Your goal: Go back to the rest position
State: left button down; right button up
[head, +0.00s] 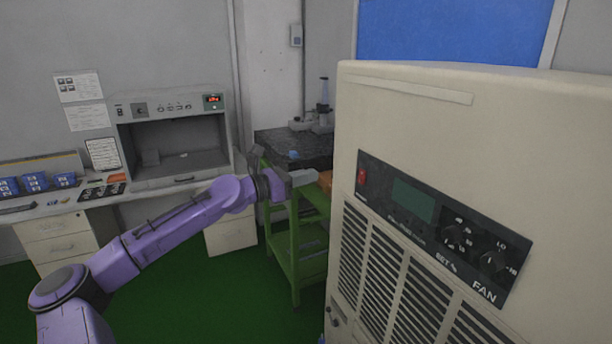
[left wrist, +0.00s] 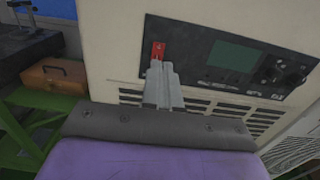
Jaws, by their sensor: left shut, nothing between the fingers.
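My left arm, purple, comes in from the left in the head view. Its gripper (head: 303,178) reaches out beside the left edge of a large beige machine (head: 405,105). In the left wrist view the grey fingers (left wrist: 157,72) are shut together with nothing between them. Their tips appear just below the red switch (left wrist: 158,50) on the machine's dark control panel (left wrist: 215,62). I cannot tell whether they touch it. The switch also shows in the head view (head: 362,177), clear of the gripper. My right gripper is in neither view.
A green cart (head: 290,268) stands behind my gripper, left of the machine. An orange-brown box (left wrist: 52,78) sits on it. Behind are a dark stone table (head: 310,150) and a bench with a grey test chamber (head: 180,150) and blue bins (head: 36,182). Green floor (head: 190,300) lies open below my arm.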

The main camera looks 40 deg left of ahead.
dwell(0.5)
pick_arm(q)
jog(key=w+d+f+m+y+b, duration=0.3)
jog(key=d+f+m+y, duration=0.3)
jog(key=d+f, duration=0.45)
jog(key=s+d+f+m+g+b, duration=0.1)
jog(key=s+d+f+m+g, duration=0.25)
jog(key=f, duration=0.65)
jog(key=s+d+f+m+g+b, duration=0.2)
jog(key=s+d+f+m, duration=0.15)
jog(key=f, duration=0.75)
jog(key=s+a+f+m+g+y+b, duration=0.2)
jog(key=s+f+m+g+b, duration=0.6)
jog(key=s+f, duration=2.2)
jog(key=s+m+y, duration=0.2)
jog(key=s+m, duration=0.1)
jog(key=shift+a+y, duration=0.2)
jog(key=shift+y, duration=0.2)
